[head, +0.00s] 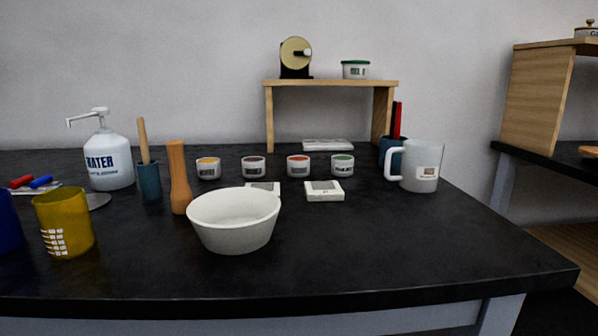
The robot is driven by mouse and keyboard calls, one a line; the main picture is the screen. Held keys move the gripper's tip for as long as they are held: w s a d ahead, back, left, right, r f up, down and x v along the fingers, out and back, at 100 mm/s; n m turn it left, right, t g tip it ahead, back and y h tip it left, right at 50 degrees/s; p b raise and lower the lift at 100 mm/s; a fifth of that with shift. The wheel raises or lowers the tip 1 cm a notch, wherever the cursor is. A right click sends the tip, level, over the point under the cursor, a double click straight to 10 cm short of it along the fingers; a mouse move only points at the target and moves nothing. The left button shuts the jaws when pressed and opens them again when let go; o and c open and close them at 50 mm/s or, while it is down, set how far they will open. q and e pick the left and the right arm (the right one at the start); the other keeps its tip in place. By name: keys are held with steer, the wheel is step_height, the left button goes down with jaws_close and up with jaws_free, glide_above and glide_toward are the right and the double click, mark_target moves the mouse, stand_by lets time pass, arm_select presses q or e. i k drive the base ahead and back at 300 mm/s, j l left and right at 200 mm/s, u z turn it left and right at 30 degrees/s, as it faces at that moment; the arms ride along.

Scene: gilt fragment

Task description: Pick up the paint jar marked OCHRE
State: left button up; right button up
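Several small white paint jars stand in a row in the middle of the black table. The leftmost jar (208,169) has a yellow-orange top. To its right are a jar with a dark top (253,168), a jar with a red-orange top (298,166) and a jar with a green top (342,166). Their labels are too small to read, so I cannot tell by its lettering which is OCHRE; the leftmost has the most ochre-like colour. Neither of my grippers is in view.
A white bowl (235,222), a wooden cylinder (179,178) and a yellow cup (63,222) stand nearer me. A WATER pump bottle (108,160) is at left, a mug (417,166) at right. A wooden shelf (332,83) stands behind. The front right tabletop (420,245) is clear.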

mark_target(208, 168)
steer(key=i+l, duration=0.1)
steer(key=i, duration=0.75)
